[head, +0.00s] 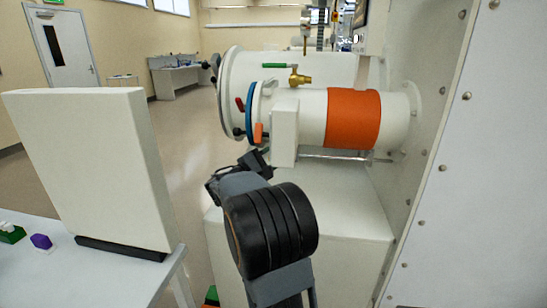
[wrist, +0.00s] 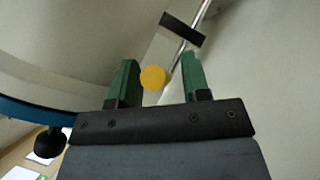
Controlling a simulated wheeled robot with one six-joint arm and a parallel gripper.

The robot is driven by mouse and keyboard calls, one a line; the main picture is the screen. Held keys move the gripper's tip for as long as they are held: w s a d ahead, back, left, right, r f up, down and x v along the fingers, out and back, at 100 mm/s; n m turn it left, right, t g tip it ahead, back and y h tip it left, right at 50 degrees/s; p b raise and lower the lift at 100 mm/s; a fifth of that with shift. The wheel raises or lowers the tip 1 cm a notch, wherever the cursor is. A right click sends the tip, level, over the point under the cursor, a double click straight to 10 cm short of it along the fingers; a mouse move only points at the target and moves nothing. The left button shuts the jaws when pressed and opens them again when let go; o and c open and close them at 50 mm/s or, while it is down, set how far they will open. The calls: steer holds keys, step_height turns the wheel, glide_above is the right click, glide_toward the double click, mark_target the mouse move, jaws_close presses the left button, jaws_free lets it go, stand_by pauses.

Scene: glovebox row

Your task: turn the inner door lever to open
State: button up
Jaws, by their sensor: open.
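My gripper (wrist: 159,66) has green fingers set apart in the wrist view, with no contact visible. A round yellow knob (wrist: 154,78) shows between them; whether it is the end of the inner door lever I cannot tell. In the head view my gripper (head: 256,160) is a dark shape below the front of the small white chamber, its fingertips hidden. That chamber has a blue ring (head: 250,112) at its front, with a red handle (head: 240,104) and an orange piece (head: 259,133) near it. No part is clearly marked as the inner door lever.
An orange band (head: 353,118) wraps the white chamber. In the wrist view a metal rod (wrist: 178,58) with a black block runs behind the fingers. A white panel (head: 92,165) stands on the left table.

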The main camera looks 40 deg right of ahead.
steer(key=v, duration=0.7)
steer(key=shift+a, duration=0.1)
